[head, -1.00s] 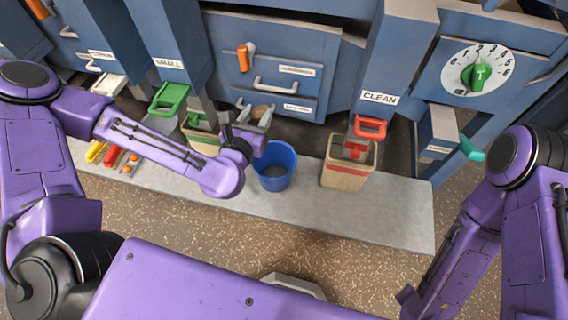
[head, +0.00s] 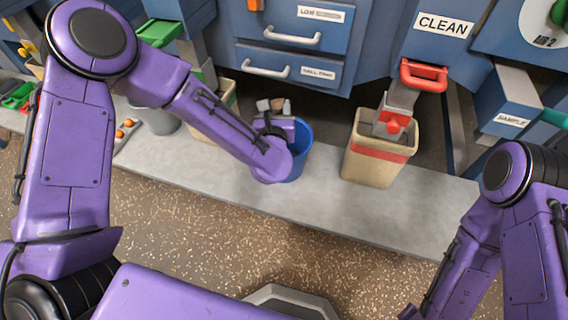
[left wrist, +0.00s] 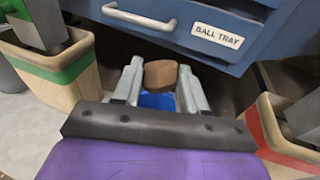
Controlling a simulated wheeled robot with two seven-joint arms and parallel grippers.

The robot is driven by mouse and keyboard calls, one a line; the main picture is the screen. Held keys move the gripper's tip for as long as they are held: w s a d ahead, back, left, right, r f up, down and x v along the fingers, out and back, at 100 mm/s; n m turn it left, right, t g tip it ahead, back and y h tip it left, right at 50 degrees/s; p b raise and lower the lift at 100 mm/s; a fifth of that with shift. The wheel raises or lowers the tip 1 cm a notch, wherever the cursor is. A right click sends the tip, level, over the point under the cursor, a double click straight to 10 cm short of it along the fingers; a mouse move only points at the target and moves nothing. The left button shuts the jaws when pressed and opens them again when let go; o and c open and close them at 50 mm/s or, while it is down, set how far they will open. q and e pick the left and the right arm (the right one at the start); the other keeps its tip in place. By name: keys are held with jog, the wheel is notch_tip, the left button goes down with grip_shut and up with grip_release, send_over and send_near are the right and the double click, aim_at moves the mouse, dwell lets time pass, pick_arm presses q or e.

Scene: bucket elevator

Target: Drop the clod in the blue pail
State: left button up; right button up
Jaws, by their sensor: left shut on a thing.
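The brown clod (left wrist: 161,73) is held between the two grey fingers of my left gripper (left wrist: 160,88) in the left wrist view. In the head view, the clod (head: 277,104) shows small between the fingertips of my left gripper (head: 274,106). The blue pail (head: 298,152) stands on the grey ledge, its left part hidden behind my left forearm and wrist. In the left wrist view, a patch of the blue pail (left wrist: 157,101) shows between the fingers, just below the clod. My right arm is at the right edge of the head view; its gripper is out of view.
A beige bin with a red band (head: 380,158) stands right of the pail under the CLEAN chute. A beige bin with a green band (left wrist: 58,70) stands left. Blue drawers with handles (head: 292,70) are behind the gripper. The front of the ledge (head: 330,205) is clear.

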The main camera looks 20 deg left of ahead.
pick_arm(q)
notch_tip(320, 180, down, 6)
jog(key=b, duration=0.4)
jog(key=o, duration=1.1)
jog(key=shift+o, duration=0.2)
jog(key=v, duration=1)
jog(key=shift+s, duration=0.2)
jog(key=shift+r, duration=0.1)
